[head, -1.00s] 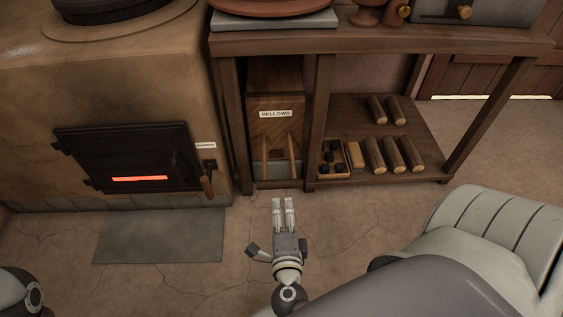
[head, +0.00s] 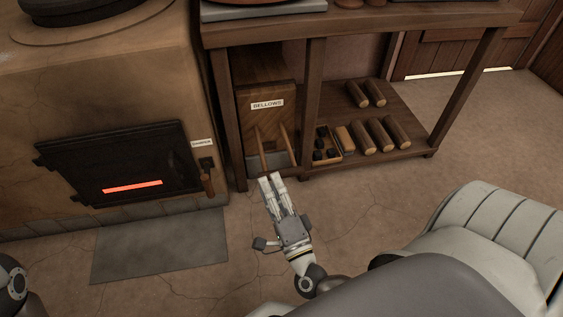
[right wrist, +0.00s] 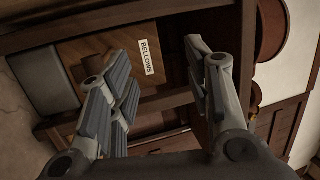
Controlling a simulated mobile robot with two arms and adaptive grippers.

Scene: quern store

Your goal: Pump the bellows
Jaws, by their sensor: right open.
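The bellows (head: 265,100) is a wooden box labelled BELLOWS in the left bay under the table, with two upright wooden handles (head: 261,148) at its front. My right gripper (head: 269,179) is open and empty, its fingertips just in front of and below the handles in the head view. In the right wrist view, the bellows (right wrist: 118,48) appears turned sideways beyond the spread fingers. A round wooden handle end shows by the left finger there; I cannot tell whether they touch. Of my left arm only a joint shows at the lower left; its gripper is out of view.
The stove with a glowing door (head: 125,165) stands left, with a damper lever (head: 207,180) on its right side. A grey floor plate (head: 160,245) lies before it. Table posts (head: 313,105) flank the bellows. Logs (head: 383,135) and a box of dark lumps (head: 326,146) sit on the right shelf.

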